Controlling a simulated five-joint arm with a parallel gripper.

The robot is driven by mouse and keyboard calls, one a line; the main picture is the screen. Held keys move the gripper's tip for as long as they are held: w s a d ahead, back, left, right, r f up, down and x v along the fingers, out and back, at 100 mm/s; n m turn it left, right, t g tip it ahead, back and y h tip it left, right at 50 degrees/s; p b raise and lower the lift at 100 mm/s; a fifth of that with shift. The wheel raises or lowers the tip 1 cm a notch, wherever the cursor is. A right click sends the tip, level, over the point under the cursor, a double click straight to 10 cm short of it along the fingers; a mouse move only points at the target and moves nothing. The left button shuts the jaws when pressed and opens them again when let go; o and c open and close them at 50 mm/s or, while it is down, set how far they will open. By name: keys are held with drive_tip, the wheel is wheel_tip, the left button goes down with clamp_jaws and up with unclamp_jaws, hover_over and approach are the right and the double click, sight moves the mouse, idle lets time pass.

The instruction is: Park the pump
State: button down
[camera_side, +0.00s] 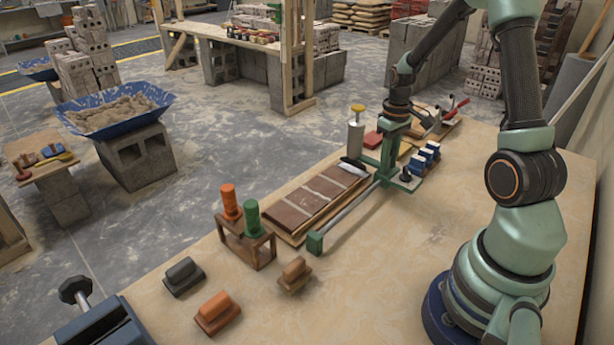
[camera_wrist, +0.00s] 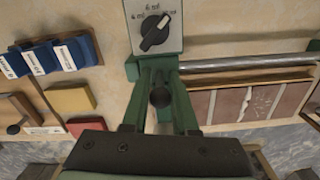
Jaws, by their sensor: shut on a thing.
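My gripper (camera_wrist: 158,78) has green fingers pointing down, and it is shut around a part with a round black knob (camera_wrist: 160,97). It also shows in the side view (camera_side: 386,172). The fingers hide most of the held part, and I cannot tell whether it is the pump. At the fingertips is a green end block (camera_wrist: 134,68) of a grey metal bar (camera_wrist: 245,63). Beside it is a pale plate (camera_wrist: 140,43) with a black pointer dial (camera_wrist: 154,33) marked in ml. In the side view the bar (camera_side: 347,210) runs to another green block (camera_side: 315,242).
A tray of brown slabs (camera_side: 310,206) lies along the bar. A pale bottle with a yellow top (camera_side: 356,137) stands behind it. Blue blocks (camera_side: 425,158) lie right of my gripper. A wooden stand (camera_side: 246,245) holds orange and green handles. The front-right bench is clear.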

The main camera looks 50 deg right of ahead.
drive_tip(key=shift+d, duration=0.35)
drive_tip(key=c, duration=0.8)
unclamp_jaws()
drive_tip(key=shift+w, duration=0.1)
drive_tip(key=shift+a+r, duration=0.1)
drive_tip(key=shift+r, duration=0.05)
wheel_tip(320, 180, up, 12)
drive_tip(key=shift+f, duration=0.1)
drive_tip(key=s+a+r+t, duration=0.1)
drive_tip(key=a+r+t, duration=0.1)
drive_tip(key=a, duration=0.5)
drive_tip(key=s+a+r+n+t, duration=0.1)
drive_tip(key=a+r+t, duration=0.1)
drive_tip(key=a, duration=0.6)
drive_tip(key=s+a+r+n+t, duration=0.1)
drive_tip(key=a+r, duration=0.1)
drive_tip(key=a, duration=0.6)
drive_tip(key=shift+s+r+t, duration=0.2)
drive_tip(key=shift+r+t, duration=0.05)
drive_tip(key=shift+t, duration=0.15)
